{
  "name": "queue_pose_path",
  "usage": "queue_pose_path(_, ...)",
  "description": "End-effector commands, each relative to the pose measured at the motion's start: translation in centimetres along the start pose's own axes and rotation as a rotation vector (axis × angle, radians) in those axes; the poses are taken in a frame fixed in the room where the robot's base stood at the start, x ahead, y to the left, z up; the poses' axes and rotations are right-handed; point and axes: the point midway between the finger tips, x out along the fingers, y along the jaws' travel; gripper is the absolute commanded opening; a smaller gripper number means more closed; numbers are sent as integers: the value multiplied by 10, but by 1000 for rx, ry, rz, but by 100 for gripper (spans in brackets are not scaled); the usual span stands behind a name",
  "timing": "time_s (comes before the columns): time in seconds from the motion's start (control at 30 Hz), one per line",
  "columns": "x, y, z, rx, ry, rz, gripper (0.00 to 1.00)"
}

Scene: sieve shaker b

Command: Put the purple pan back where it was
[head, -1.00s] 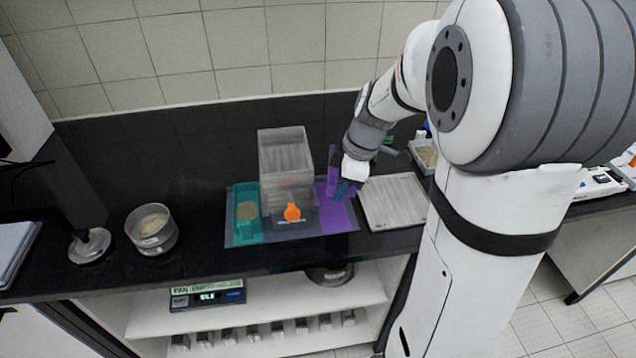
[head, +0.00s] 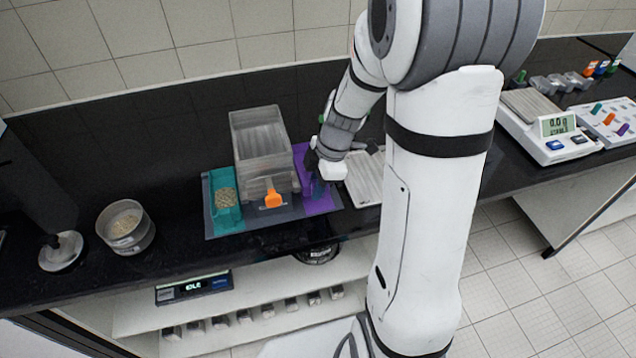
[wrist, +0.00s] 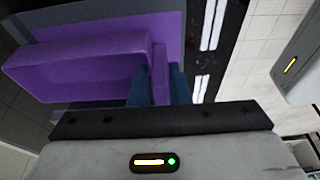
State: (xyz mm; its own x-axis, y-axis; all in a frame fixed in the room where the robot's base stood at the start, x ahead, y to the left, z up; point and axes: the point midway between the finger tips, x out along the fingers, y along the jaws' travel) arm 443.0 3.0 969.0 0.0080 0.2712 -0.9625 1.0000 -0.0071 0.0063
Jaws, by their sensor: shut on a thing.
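The purple pan (wrist: 75,68) fills the left of the wrist view. My gripper (wrist: 158,86) is shut on its wall at one end, with blue fingertips on either side of the wall. In the head view my gripper (head: 318,184) is over the purple area (head: 322,205) at the right end of the grey mat (head: 262,222). The pan is mostly hidden there by my gripper. In the wrist view a purple surface lies just behind the pan; I cannot tell whether the pan touches it.
A clear box (head: 262,150) with an orange tab (head: 272,198) stands beside my gripper, on its left. A teal pan (head: 225,205) with grains sits at the mat's left end. A pale ribbed tray (head: 362,185) lies close on the right. A round sieve (head: 126,228) stands farther left.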

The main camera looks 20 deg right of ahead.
Motion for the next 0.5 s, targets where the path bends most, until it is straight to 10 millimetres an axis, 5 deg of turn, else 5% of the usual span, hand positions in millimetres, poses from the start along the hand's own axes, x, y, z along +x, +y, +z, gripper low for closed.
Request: queue_pose_path(0.5, 7, 0, 1, -2, 0, 2, 0)
